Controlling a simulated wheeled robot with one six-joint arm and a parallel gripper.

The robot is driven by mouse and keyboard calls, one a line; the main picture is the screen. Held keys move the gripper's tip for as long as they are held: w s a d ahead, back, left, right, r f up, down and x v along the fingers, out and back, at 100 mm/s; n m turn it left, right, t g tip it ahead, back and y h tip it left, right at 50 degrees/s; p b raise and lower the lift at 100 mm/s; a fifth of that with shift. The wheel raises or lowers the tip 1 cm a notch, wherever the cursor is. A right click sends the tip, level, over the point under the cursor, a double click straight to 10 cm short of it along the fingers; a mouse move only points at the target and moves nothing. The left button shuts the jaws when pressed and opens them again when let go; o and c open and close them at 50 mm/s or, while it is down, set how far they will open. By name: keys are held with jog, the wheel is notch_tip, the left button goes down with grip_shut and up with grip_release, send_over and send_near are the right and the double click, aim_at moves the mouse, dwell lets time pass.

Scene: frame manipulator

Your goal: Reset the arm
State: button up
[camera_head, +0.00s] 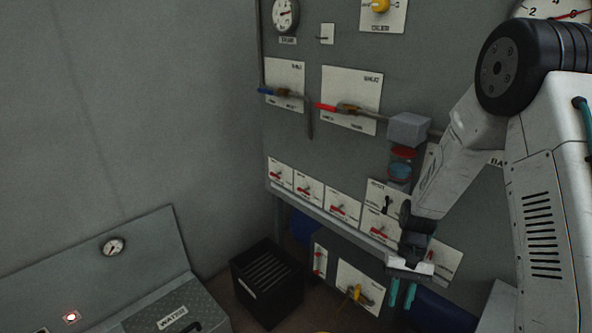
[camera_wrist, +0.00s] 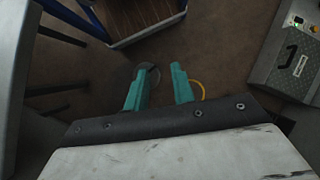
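My gripper (camera_head: 402,293) hangs from my arm at the right of the head view, fingers pointing down, in front of the lower part of the grey control panel. Its two teal fingers also show in the wrist view (camera_wrist: 160,88), apart from each other, with nothing held between them. Brown floor shows beyond the fingertips. A dark round thing and a yellow ring lie past the fingers in the wrist view, partly hidden by them.
The panel (camera_head: 340,60) carries a blue handle (camera_head: 267,91), a red handle (camera_head: 327,107) and several small red switches. A black crate (camera_head: 268,283) stands on the floor. A grey box marked WATER (camera_head: 172,318) stands at lower left. A metal case (camera_wrist: 290,62) is at right in the wrist view.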

jog(key=s+r+t, duration=0.2)
jog(key=s+r, duration=0.5)
jog(key=r, duration=0.3)
jog(key=s+r+n+t+h, duration=0.1)
jog(key=s+r+t, duration=0.1)
jog(key=s+r, duration=0.5)
jog(key=s+r+n+t+h, duration=0.1)
jog(key=s+r, duration=0.6)
jog(key=r, duration=0.7)
jog(key=shift+d+r+t, duration=0.25)
jog(key=shift+r+t, duration=0.05)
jog(key=shift+t, duration=0.6)
jog(key=shift+s, duration=0.1)
